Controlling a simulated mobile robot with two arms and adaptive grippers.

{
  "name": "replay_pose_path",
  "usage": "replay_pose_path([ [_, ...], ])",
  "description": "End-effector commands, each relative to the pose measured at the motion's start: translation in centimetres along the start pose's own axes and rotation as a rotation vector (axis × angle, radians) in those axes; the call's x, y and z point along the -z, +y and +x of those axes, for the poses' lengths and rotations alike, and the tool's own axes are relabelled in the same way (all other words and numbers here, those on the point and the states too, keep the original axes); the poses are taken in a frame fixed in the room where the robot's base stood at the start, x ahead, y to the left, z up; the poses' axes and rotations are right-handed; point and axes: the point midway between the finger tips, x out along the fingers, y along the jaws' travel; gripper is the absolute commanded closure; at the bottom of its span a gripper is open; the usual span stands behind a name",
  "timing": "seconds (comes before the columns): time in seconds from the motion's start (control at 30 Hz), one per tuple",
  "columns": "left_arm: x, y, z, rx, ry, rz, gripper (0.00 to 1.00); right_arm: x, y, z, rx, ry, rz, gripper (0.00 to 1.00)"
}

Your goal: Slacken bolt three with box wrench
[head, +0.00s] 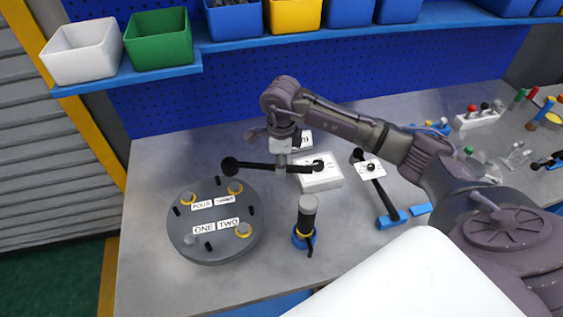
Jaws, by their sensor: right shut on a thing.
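The flanged shell (214,248) is a round grey disc on the left of the bench, with bolts and black pins standing on it and labels ONE, TWO, and two blurred ones behind. My right gripper (281,158) points down, shut on a black box wrench (256,167). The wrench lies level; its left round end is above the disc's back right side, near bolt three, apparently apart from it. My left gripper is not in view.
A white block (320,182) stands under the wrench's right end. A black, grey-topped tool (307,215) stands in a blue ring in front. Another black tool (384,199) leans on a white block to the right. Bins (158,40) line the shelf behind.

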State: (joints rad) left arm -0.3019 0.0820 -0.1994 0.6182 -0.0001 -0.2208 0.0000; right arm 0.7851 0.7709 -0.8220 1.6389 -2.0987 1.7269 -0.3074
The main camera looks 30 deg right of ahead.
Motion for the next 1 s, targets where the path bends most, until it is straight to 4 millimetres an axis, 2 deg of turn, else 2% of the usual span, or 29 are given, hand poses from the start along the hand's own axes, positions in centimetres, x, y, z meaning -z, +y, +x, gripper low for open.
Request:
replay_pose_path([
  [0.23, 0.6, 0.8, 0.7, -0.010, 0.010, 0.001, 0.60, 0.4, -0.1, 0.1, 0.003, -0.003, -0.003, 1.00],
  [0.8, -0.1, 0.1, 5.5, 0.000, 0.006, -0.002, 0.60, 0.3, 0.0, 5.8, 0.001, -0.003, -0.004, 1.00],
  [0.83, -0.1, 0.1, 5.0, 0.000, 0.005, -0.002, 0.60, 0.3, 0.0, 5.2, 0.002, -0.004, -0.004, 1.00],
  [1.0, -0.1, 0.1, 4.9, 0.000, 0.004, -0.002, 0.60, 0.3, 0.0, 5.1, 0.001, -0.003, -0.004, 1.00],
])
